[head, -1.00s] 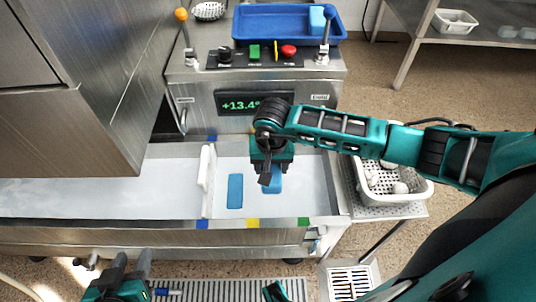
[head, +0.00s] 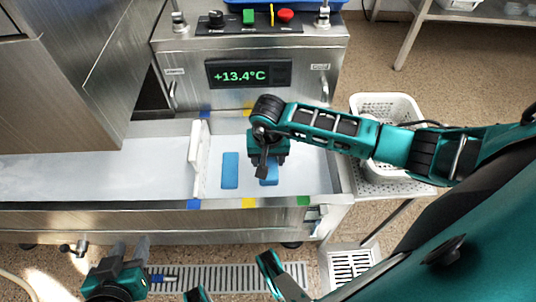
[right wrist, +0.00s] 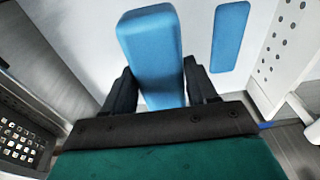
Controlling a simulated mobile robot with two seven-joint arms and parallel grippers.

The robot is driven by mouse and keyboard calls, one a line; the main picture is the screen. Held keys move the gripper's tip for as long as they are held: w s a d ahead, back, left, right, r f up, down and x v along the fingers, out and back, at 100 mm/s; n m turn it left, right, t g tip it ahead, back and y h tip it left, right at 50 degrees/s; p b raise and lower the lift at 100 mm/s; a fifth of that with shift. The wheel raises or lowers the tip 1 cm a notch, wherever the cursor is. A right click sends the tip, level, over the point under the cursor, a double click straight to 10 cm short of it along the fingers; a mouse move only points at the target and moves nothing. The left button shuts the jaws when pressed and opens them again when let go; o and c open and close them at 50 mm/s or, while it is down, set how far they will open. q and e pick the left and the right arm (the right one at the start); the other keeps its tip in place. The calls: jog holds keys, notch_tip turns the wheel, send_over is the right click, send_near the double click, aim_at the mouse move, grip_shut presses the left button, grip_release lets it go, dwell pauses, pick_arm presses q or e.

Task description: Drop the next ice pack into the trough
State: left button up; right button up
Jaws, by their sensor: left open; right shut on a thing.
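My right gripper (head: 268,165) is shut on a blue ice pack (head: 269,178) over the right section of the trough (head: 250,203). The right wrist view shows the held ice pack (right wrist: 150,60) between the black fingers (right wrist: 160,92). I cannot tell whether its lower end touches the trough floor. A second blue ice pack (head: 230,170) lies flat in the trough just left of it, apart from it; it also shows in the right wrist view (right wrist: 230,37). My left gripper (head: 131,245) is open and empty, low in front of the trough.
A white perforated divider (head: 198,155) crosses the trough left of the ice packs. A control panel with a +13.4°C display (head: 248,73) stands behind. White baskets (head: 388,105) are on the right. A blue tray (head: 290,4) is cut off at the top.

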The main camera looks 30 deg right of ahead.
aim_at(268, 163)
notch_tip(268, 163, down, 4)
jog(key=shift+r+b, duration=0.2)
jog(key=shift+b, duration=0.9)
jog(key=shift+f+b, duration=0.3)
pick_arm(q)
jog(key=shift+w+d+f+b, duration=0.2)
jog(key=shift+d+f, duration=0.1)
jog(key=shift+f, duration=0.3)
jog(key=shift+w+d+f+b, duration=0.1)
jog(key=shift+d+f+b, duration=0.15)
jog(key=shift+f, duration=0.35)
pick_arm(e)
jog(key=shift+f, duration=0.5)
pick_arm(q)
jog(key=shift+r+h, duration=0.1)
jog(key=shift+h, duration=0.2)
pick_arm(e)
jog(key=o, duration=1.3)
pick_arm(q)
jog(key=shift+f, duration=0.2)
